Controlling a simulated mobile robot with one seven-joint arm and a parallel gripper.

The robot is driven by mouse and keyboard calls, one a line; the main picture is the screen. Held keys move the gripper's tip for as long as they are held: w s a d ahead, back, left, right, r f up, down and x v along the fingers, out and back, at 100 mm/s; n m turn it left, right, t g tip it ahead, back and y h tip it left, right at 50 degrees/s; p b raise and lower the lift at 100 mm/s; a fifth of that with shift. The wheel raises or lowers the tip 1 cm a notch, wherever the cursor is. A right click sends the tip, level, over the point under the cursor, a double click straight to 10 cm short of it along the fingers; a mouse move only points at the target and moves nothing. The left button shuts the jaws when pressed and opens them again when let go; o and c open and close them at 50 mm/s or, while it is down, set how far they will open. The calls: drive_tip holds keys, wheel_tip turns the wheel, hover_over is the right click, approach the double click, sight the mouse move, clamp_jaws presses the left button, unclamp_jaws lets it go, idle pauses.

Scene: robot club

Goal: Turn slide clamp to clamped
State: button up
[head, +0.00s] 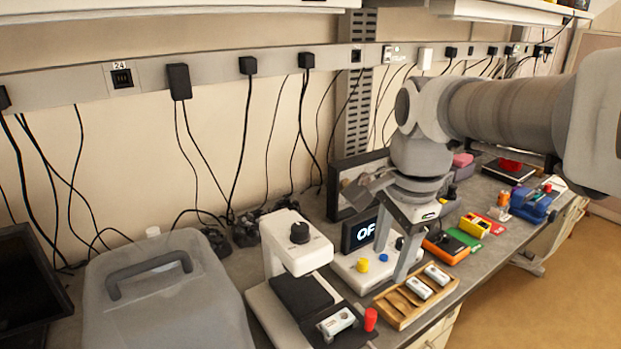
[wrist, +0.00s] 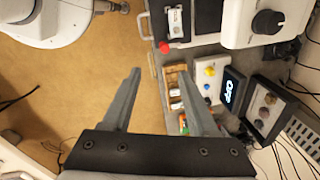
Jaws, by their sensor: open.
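The slide clamp (head: 337,324) appears to be the small pale metal piece on the front of the white device's base, with a red knob (head: 370,318) at its right end. In the wrist view the clamp (wrist: 175,22) is at the top, with its red knob (wrist: 165,47) just below. The white device (head: 298,248) has a black knob on top. My gripper (head: 391,264) is open and empty, with its fingers pointing down to the right of the clamp. In the wrist view the gripper (wrist: 158,70) is apart from the clamp. The clamp's exact setting cannot be told.
A wooden tray (head: 405,316) with white pieces lies right of the clamp. A grey case (head: 165,295) fills the left. The floor in front is clear.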

sight(371, 313)
drive_tip(key=w+m+g, duration=0.2)
drive_tip(key=w+m, duration=0.2)
drive_tip(key=m, duration=0.2)
drive_tip(key=f, duration=0.9)
drive_tip(key=f+b, duration=0.1)
drive_tip(key=f, duration=0.8)
drive_tip(key=shift+w, duration=0.2)
drive_tip(key=shift+r, duration=0.1)
drive_tip(key=shift+c, duration=0.2)
clamp_jaws()
